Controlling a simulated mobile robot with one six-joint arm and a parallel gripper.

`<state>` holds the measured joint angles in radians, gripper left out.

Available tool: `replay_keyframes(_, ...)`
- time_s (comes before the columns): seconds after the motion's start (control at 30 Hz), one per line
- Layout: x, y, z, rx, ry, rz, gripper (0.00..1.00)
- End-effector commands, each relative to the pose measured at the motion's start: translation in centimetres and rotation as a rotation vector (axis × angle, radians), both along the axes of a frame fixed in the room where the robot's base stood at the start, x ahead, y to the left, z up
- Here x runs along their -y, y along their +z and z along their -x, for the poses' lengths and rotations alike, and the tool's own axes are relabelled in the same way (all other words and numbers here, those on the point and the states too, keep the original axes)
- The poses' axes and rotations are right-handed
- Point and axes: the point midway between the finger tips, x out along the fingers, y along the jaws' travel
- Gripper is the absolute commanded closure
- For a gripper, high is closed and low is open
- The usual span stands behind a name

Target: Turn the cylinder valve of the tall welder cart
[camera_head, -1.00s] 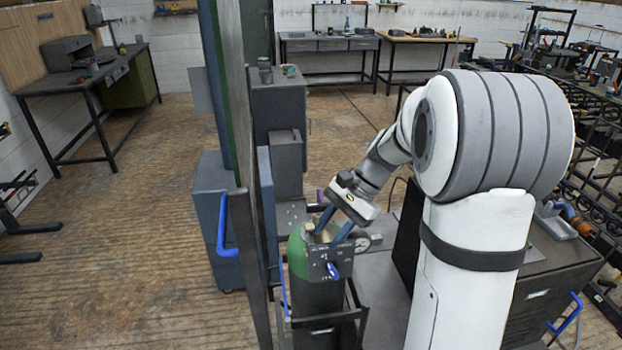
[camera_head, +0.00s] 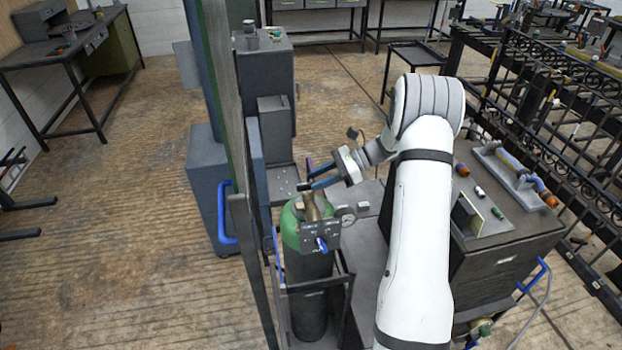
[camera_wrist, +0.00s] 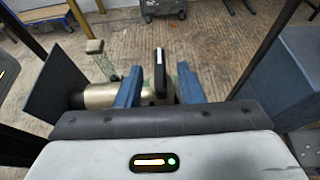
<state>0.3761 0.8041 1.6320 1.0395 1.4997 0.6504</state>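The gas cylinder (camera_head: 305,265) has a green shoulder and a dark body and stands upright in the cart frame (camera_head: 347,290). Its brass valve (camera_head: 313,207) rises from the top. In the head view my gripper (camera_head: 307,180) points left, just above and behind the valve. In the wrist view the blue fingers of my gripper (camera_wrist: 159,68) are apart. A dark upright piece with a pale strip (camera_wrist: 159,75) shows between them with gaps on both sides. The brass body (camera_wrist: 100,95) lies partly behind the left finger. I cannot tell whether a finger touches the valve.
A pressure gauge (camera_head: 346,216) and a dark plate (camera_head: 320,236) sit beside the cylinder top. A tall panel (camera_head: 250,210) stands close on the left. A dark cabinet (camera_head: 505,262) is on the right.

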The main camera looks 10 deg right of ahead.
Motion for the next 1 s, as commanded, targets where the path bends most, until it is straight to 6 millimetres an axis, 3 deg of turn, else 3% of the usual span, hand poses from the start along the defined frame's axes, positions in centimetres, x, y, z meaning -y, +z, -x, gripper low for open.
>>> replay_keyframes(0.2, -2.7, -0.9, 0.0, -0.002, 0.004, 0.0, 0.66)
replay_keyframes(0.57, -3.3, -1.4, 0.0, 0.0, 0.002, 0.001, 0.66)
replay_keyframes(1.0, -3.4, -1.3, 0.0, 0.001, 0.004, 0.001, 1.0)
